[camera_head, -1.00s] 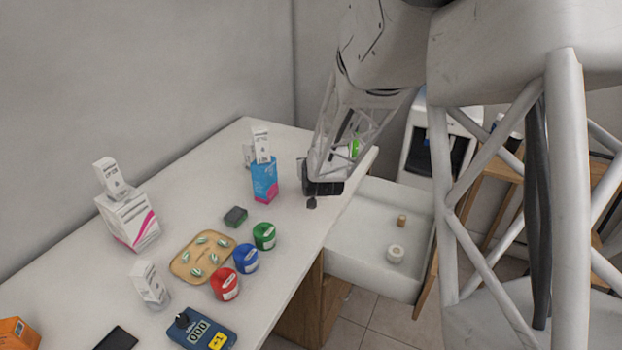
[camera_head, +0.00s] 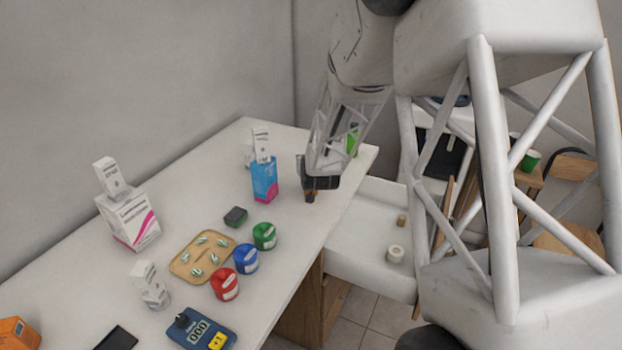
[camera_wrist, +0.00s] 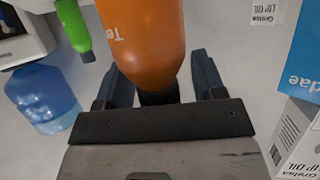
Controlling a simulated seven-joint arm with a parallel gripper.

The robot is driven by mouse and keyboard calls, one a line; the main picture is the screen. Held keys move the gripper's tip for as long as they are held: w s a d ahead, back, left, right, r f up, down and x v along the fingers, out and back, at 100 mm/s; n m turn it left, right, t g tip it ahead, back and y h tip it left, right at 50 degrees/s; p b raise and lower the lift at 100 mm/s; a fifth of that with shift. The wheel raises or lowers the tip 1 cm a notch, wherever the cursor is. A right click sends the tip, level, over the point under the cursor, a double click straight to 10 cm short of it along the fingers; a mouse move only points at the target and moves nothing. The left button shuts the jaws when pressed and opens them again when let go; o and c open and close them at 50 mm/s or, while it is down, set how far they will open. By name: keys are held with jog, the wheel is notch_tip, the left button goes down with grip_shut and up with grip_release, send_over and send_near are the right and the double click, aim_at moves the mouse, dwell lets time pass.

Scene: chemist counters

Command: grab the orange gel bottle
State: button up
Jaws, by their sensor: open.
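The orange gel bottle (camera_wrist: 145,40) fills the upper middle of the wrist view, with white lettering and a dark cap at its near end. My gripper (camera_wrist: 160,82) is open, with one dark finger on each side of the cap end. I cannot tell whether either finger touches it. In the head view my gripper (camera_head: 318,185) is low over the right part of the counter, and it hides nearly all of the orange bottle.
A blue bottle (camera_wrist: 42,95) and a green bottle (camera_wrist: 73,25) lie left in the wrist view. A blue box (camera_head: 264,181) stands close left of my gripper. Red, blue and green jars stand nearer. An open white drawer (camera_head: 365,250) is at right.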

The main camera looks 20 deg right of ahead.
jog(key=shift+c, duration=0.4)
grip_shut()
jog(key=shift+r, duration=0.2)
jog(key=shift+r, duration=1.45)
jog(key=shift+s+r, duration=0.25)
jog(key=s+a+r, duration=0.1)
jog(key=s+a, duration=0.1)
jog(key=s, duration=1.3)
jog(key=shift+s+r, duration=0.15)
